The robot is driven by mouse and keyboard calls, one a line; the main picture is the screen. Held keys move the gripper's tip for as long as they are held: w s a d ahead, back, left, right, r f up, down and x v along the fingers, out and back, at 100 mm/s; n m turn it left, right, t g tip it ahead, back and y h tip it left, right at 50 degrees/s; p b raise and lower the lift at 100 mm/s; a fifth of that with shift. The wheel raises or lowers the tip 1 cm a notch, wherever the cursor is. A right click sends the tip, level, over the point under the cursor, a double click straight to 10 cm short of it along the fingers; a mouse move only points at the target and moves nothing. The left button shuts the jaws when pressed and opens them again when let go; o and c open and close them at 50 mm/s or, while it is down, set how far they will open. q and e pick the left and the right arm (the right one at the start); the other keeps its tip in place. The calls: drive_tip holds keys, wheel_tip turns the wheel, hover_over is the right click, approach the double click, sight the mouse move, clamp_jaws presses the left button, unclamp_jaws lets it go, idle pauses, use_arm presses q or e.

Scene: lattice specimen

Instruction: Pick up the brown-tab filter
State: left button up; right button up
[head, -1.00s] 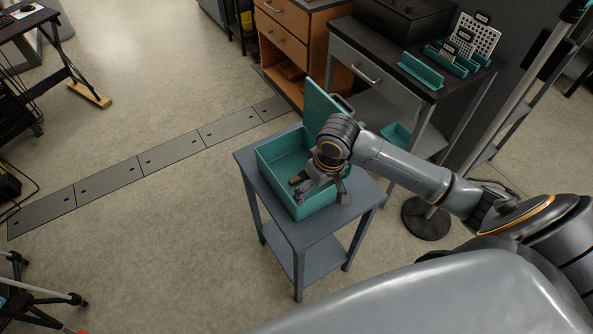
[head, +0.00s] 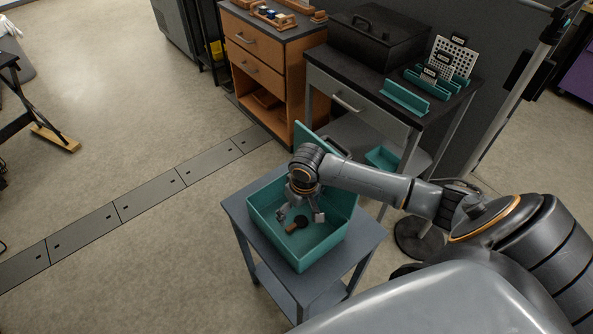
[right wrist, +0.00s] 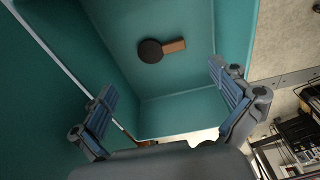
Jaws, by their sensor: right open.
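The brown-tab filter is a dark round disc (head: 302,221) with a brown tab (head: 292,228). It lies on the floor of an open teal box (head: 270,241). The right wrist view shows the filter's disc (right wrist: 150,52) and tab (right wrist: 174,46) whole, beyond the fingers and apart from them. My right gripper (head: 300,216) is open and empty, pointing down over the box. In the right wrist view its two fingers (right wrist: 162,82) are wide apart. My left gripper is not in view.
The box stands on a small grey table (head: 236,212), its lid (head: 312,140) raised at the back. Behind are a wooden drawer cabinet (head: 257,73) and a dark-topped bench (head: 345,73) with a black case (head: 372,42) and perforated white panels (head: 450,62) in teal racks.

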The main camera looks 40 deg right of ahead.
sight(297, 224)
drive_tip(key=shift+w+f, duration=0.1)
drive_tip(key=shift+f, duration=0.45)
drive_tip(key=shift+w+f, duration=0.1)
drive_tip(key=shift+f, duration=0.1)
wheel_tip(297, 224, down, 4)
drive_tip(key=shift+a+p, duration=0.15)
drive_tip(key=shift+p, duration=0.4)
drive_tip(key=shift+w+f, duration=0.1)
drive_tip(key=shift+f, duration=0.45)
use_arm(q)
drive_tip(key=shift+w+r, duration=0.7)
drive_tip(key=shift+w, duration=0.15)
use_arm(e)
drive_tip(key=shift+c, duration=0.4)
drive_tip(key=c, duration=1.1)
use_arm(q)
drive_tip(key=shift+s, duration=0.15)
use_arm(e)
drive_tip(key=shift+c, duration=1.2)
